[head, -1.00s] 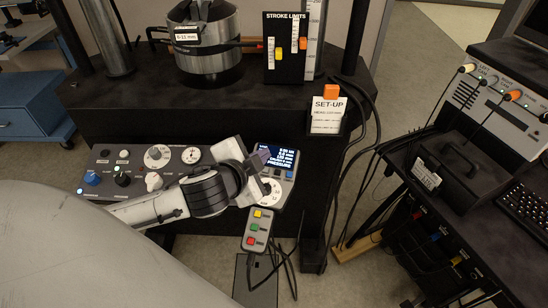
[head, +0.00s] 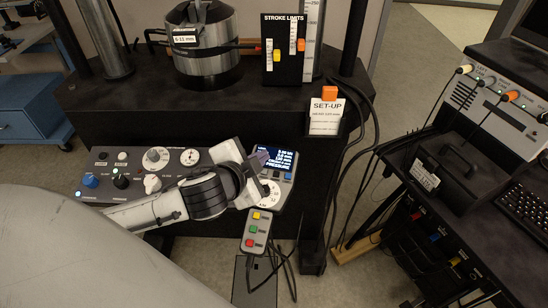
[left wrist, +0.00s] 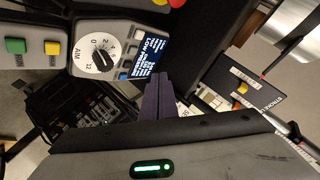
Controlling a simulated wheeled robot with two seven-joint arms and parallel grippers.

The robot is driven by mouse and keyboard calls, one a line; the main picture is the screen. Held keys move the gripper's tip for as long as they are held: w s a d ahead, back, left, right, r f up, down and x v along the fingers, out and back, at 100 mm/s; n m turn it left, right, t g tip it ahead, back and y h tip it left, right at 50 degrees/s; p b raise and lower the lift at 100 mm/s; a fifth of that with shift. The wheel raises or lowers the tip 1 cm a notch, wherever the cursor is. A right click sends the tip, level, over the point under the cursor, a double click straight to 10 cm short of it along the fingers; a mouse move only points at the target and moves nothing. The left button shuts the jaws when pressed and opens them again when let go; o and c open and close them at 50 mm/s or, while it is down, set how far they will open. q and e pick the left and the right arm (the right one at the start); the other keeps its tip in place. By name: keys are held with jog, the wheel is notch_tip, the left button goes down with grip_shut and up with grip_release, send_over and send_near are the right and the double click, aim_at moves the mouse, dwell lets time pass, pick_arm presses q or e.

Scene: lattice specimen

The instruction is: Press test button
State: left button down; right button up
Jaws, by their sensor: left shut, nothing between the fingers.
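My left gripper (head: 260,160) is shut and empty. Its dark purple fingers show in the left wrist view (left wrist: 158,97), over the lower edge of the lit display. The display (head: 280,162) sits on a light grey control unit with a round numbered dial (left wrist: 99,52) and small buttons, among them a blue one (left wrist: 123,76). I cannot tell whether the fingertips touch the unit. A grey button box (head: 249,243) with yellow (head: 257,216), green (head: 253,229) and red (head: 249,243) buttons is below it. No readable label marks a test button. My right gripper is out of view.
A black control panel (head: 75,170) with knobs lies at left, partly behind my left arm. A SET-UP card (head: 326,117) and a stroke limits plate (head: 285,60) stand behind the display. Cables hang at right, beside a dark cart (head: 455,200).

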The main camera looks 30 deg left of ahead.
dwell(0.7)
pick_arm(q)
jog(key=s+d+f+n+g, duration=0.1)
jog(key=s+f, duration=0.1)
jog(key=s+d+f+n+g, duration=0.1)
jog(key=s+f, duration=0.1)
jog(key=s, duration=0.1)
jog(key=s+d+f+g, duration=0.1)
jog(key=s, duration=0.2)
jog(key=shift+d+f+n+h, duration=0.35)
jog(key=shift+f+n+h, duration=0.05)
jog(key=s+d+f+n+g+h, duration=0.1)
jog(key=s+d+f+n+g, duration=0.15)
jog(key=s, duration=0.35)
jog(key=s+d+f+n+g+h, duration=0.1)
jog(key=s+d+f+g, duration=0.15)
jog(key=s, duration=0.35)
jog(key=d+f+t+h, duration=0.1)
jog(key=d+f+t, duration=0.1)
jog(key=f, duration=0.4)
jog(key=w+d+f+t+h, duration=0.1)
jog(key=d+f+t, duration=0.1)
jog(key=f, duration=0.4)
jog(key=shift+w+d+f+t, duration=0.15)
jog(key=shift+w+d+t, duration=0.15)
jog(key=shift+t, duration=0.1)
jog(key=shift+a, duration=0.15)
